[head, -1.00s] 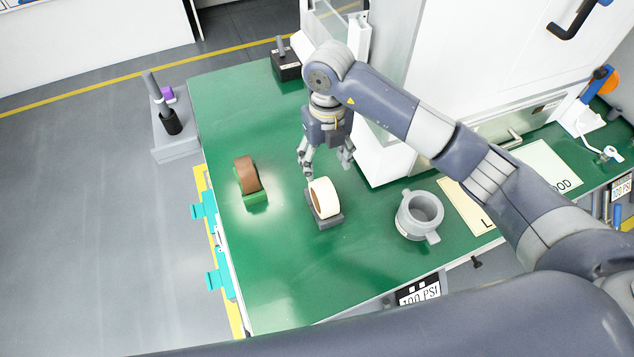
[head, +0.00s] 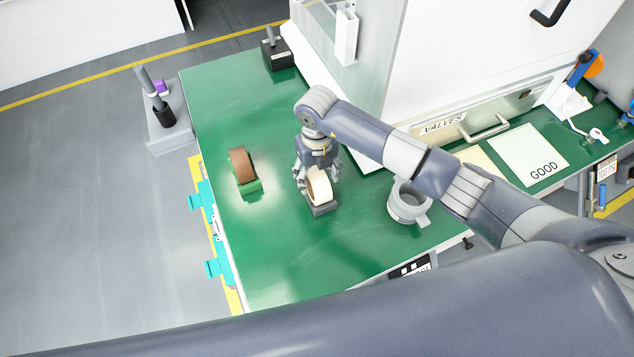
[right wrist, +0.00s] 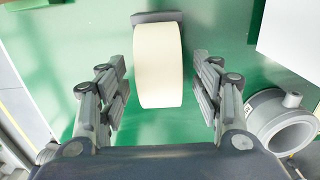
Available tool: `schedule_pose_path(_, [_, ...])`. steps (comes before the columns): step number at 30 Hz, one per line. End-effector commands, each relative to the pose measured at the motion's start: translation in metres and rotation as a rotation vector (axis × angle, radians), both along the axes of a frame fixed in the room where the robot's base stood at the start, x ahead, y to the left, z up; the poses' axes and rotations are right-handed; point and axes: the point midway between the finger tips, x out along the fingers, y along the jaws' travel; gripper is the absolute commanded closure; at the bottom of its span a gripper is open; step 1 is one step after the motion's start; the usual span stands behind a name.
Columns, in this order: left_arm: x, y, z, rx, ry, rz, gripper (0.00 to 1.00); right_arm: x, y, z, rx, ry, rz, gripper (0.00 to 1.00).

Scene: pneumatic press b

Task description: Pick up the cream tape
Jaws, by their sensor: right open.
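The cream tape (head: 319,187) is a roll standing upright in a dark grey holder (head: 323,210) on the green table. In the right wrist view the cream tape (right wrist: 158,66) lies between the two spread fingers, with a gap on each side. My right gripper (head: 317,178) is open, pointing down at the roll, and its fingers partly hide the roll in the head view. In the right wrist view the gripper (right wrist: 160,95) holds nothing. My left gripper is not in view.
A brown tape roll (head: 240,161) stands in a green holder (head: 248,187) to the left. A grey ring-shaped part (head: 408,203) with side lugs sits to the right. A white machine stands behind. The front left of the table (head: 285,260) is clear.

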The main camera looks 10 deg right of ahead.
Motion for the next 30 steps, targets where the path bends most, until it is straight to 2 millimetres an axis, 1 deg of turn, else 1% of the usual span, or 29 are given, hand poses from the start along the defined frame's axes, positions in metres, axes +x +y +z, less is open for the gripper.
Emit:
schedule_pose_path(2, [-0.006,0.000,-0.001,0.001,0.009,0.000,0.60,0.000,0.000,0.000,0.000,0.000,0.000,0.40])
schedule_pose_path(3, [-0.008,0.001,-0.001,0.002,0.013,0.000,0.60,0.000,0.000,0.000,0.000,0.000,0.000,0.49])
schedule_pose_path(5, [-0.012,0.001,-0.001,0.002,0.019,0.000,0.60,0.000,0.000,0.000,0.000,0.000,0.000,0.63])
schedule_pose_path(6, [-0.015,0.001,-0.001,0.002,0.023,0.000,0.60,0.000,0.000,0.000,0.000,0.000,0.000,0.72])
schedule_pose_path(9, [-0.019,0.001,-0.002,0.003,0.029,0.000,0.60,0.000,0.000,0.000,0.001,0.000,0.000,0.91])
schedule_pose_path(18, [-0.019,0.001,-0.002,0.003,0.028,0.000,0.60,0.000,0.000,0.001,0.001,0.000,0.000,0.91])
schedule_pose_path(22, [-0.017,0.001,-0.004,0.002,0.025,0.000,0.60,0.000,0.000,0.005,0.001,-0.001,0.000,0.91])
schedule_pose_path(26, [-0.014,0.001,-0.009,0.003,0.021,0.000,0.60,0.001,0.000,0.018,0.001,-0.005,0.001,0.91])
schedule_pose_path(29, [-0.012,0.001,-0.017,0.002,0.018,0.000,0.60,0.002,0.000,0.038,0.001,-0.008,0.002,0.91])
schedule_pose_path(30, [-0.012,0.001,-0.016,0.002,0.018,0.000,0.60,-0.010,-0.003,0.034,0.000,0.001,0.002,0.91])
